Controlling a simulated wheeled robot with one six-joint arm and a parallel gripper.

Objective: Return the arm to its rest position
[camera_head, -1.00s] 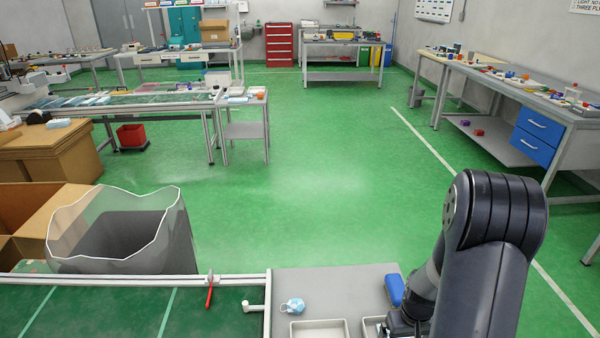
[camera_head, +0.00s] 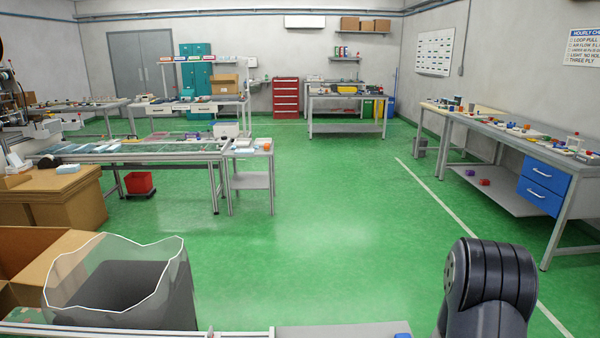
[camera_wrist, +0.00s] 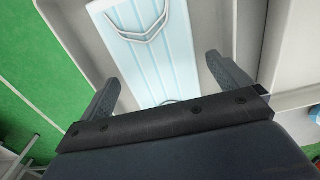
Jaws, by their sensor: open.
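My gripper (camera_wrist: 163,72) shows in the wrist view with its two dark fingers spread wide apart and nothing held between them. A light blue pleated mask (camera_wrist: 150,50) with white ear loops lies below, seen between the fingers. It lies in a pale tray (camera_wrist: 222,25). My arm's dark upper links stand at the lower right of the head view. My gripper is outside the head view.
A bin with a clear liner (camera_head: 120,285) stands at the lower left beside cardboard boxes (camera_head: 45,255). The near worktable's edge (camera_head: 340,331) runs along the bottom. The green floor (camera_head: 320,240) beyond is open. A bench with blue drawers (camera_head: 541,188) stands at right.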

